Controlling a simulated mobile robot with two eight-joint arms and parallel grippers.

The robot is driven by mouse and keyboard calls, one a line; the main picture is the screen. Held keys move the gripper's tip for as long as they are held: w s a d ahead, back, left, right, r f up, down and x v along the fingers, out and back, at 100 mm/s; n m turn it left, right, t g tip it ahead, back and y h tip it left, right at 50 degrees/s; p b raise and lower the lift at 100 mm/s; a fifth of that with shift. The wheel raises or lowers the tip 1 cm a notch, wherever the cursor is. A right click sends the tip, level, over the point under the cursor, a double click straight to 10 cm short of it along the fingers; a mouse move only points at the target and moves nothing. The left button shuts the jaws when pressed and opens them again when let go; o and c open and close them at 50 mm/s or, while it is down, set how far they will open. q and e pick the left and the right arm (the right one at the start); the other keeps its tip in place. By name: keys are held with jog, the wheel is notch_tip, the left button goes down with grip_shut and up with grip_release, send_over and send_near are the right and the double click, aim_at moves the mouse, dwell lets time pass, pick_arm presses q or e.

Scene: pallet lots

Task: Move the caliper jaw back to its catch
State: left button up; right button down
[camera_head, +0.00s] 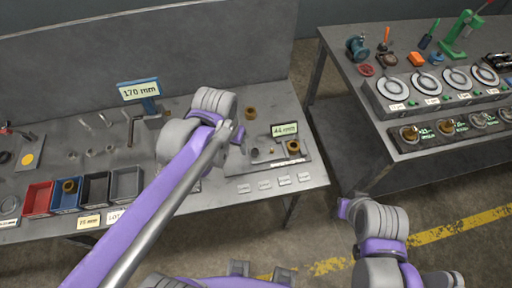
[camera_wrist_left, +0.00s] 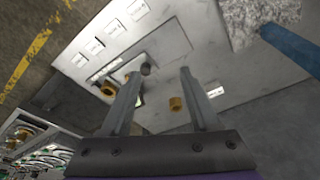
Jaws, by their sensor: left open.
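The caliper station is a grey plate (camera_head: 287,166) at the right end of the left bench, with a display (camera_head: 284,129) reading 44 mm. A bronze ring (camera_head: 293,147) sits at its right side, and small dark posts stand left of it. I cannot tell which part is the jaw or its catch. My left gripper (camera_head: 240,134) hangs over the bench at the plate's left, partly hidden by its arm. In the left wrist view, the gripper (camera_wrist_left: 164,84) is open and empty; a dark post (camera_wrist_left: 146,69) shows near one fingertip.
Another bronze ring (camera_head: 250,113) stands behind the station. Red (camera_head: 38,198), blue and dark bins line the front left. Several white labels (camera_head: 264,185) lie at the front edge. A second bench (camera_head: 350,95) stands right.

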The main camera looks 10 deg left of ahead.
aim_at(255, 151)
pick_arm(q)
jog(key=w+d+f+m+g, duration=0.1)
jog(key=w+d+g, duration=0.1)
jog(key=w+d, duration=0.4)
jog(key=f, duration=0.3)
jog(key=a+f, duration=0.1)
jog(key=f, duration=0.3)
jog(key=w+f, duration=0.1)
jog(key=f, duration=0.3)
jog(key=shift+w+a, duration=0.1)
jog(key=shift+a, duration=0.05)
grip_shut()
dwell(0.9)
